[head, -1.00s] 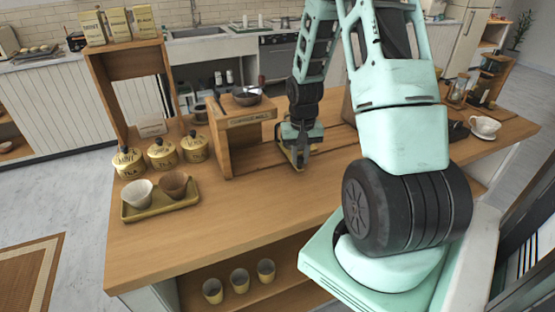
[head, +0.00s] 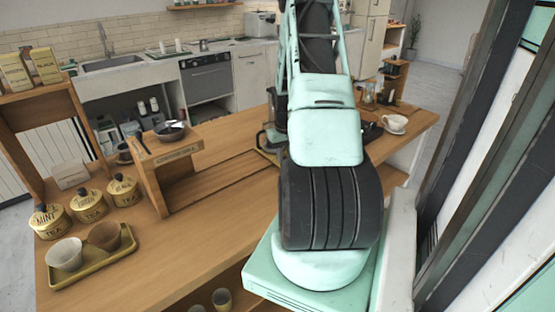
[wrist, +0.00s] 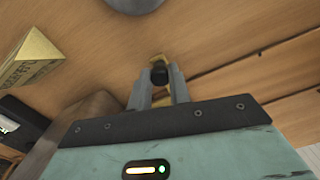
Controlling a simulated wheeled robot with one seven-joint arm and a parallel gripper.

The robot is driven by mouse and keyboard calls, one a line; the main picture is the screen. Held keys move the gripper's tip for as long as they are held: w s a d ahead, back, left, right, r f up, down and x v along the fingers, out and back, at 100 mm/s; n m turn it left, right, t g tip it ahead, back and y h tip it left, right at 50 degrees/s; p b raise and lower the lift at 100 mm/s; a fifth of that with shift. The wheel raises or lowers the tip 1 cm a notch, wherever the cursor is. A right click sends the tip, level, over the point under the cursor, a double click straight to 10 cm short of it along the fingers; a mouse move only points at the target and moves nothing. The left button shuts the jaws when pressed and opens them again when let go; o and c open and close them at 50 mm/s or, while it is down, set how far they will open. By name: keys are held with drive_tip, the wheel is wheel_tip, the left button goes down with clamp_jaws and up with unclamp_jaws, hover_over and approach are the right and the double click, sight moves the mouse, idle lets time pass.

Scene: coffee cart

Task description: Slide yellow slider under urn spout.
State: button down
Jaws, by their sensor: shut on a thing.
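The yellow slider (wrist: 157,60) shows in the wrist view as a yellow piece with a black knob on top. My gripper (wrist: 160,82) has its fingers closed around that knob. In the head view my gripper (head: 268,143) is low over the wooden counter, partly hidden by my arm, with a bit of yellow at its base. I cannot make out the urn or its spout for sure; my arm covers that part of the counter in the head view.
Dark grooves (head: 225,178) run along the counter (head: 190,240). A wooden stand (head: 152,188) with a dark bowl is left of my gripper. Tea tins (head: 88,204) and a tray (head: 62,278) with two cups are farther left. A yellow box (wrist: 30,62) is left in the wrist view.

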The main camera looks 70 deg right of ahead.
drive_tip(key=shift+d+r, duration=0.1)
drive_tip(key=shift+d, duration=0.25)
drive_tip(key=c, duration=1.3)
unclamp_jaws()
drive_tip(key=shift+s, duration=0.1)
drive_tip(key=shift+r, duration=0.2)
wheel_tip(320, 180, up, 17)
drive_tip(key=b, duration=0.2)
drive_tip(key=shift+b, duration=0.3)
drive_tip(key=shift+a, duration=0.1)
